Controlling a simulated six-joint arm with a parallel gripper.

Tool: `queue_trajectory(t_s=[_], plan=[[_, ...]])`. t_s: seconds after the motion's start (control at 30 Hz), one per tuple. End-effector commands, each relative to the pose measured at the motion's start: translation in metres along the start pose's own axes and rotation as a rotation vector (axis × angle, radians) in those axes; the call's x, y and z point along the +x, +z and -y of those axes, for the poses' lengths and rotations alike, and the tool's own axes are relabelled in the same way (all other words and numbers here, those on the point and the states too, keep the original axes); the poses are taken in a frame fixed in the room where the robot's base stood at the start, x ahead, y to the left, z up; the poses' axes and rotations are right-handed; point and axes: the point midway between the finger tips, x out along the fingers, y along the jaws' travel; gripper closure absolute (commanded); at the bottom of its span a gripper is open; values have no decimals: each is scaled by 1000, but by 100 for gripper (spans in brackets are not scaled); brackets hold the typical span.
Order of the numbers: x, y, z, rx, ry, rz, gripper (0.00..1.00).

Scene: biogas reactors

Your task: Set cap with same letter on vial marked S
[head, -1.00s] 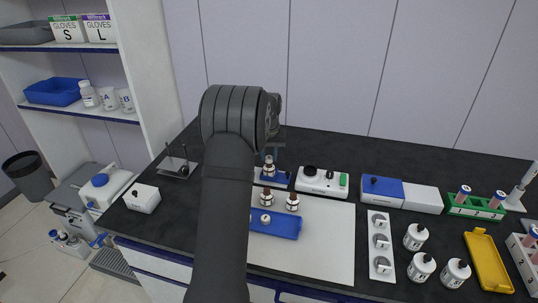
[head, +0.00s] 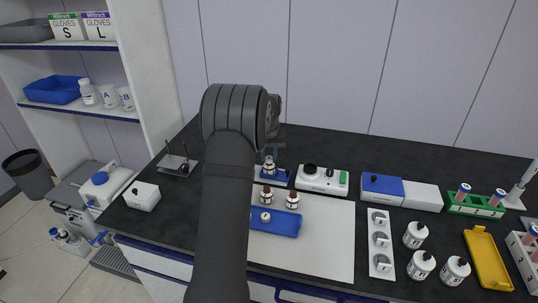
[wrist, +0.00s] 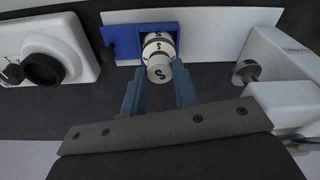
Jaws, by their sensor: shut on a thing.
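My gripper (wrist: 159,88) is shut on a white round cap (wrist: 160,73) marked with a black S. In the wrist view the cap lies right against the end of a white-and-brown vial (wrist: 157,45) that also shows an S. Whether the cap is seated cannot be told. The vial stands in a blue holder (wrist: 122,38) on a white plate. In the head view the vial (head: 269,169) shows just beyond the front of my arm, which hides most of my gripper.
A white device with a black knob (head: 321,180) stands right of the holder. A blue-and-white box (head: 383,188) is farther right. The white mat (head: 330,240) is mostly clear.

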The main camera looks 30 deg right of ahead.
Motion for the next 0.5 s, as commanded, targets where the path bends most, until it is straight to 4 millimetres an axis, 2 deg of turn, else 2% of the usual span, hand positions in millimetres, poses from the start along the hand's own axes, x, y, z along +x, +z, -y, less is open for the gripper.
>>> queue_trajectory(t_s=[0.4,0.43,0.5], plan=[[2,0,0,0,0,0,94],[2,0,0,0,0,0,68],[2,0,0,0,0,0,54]])
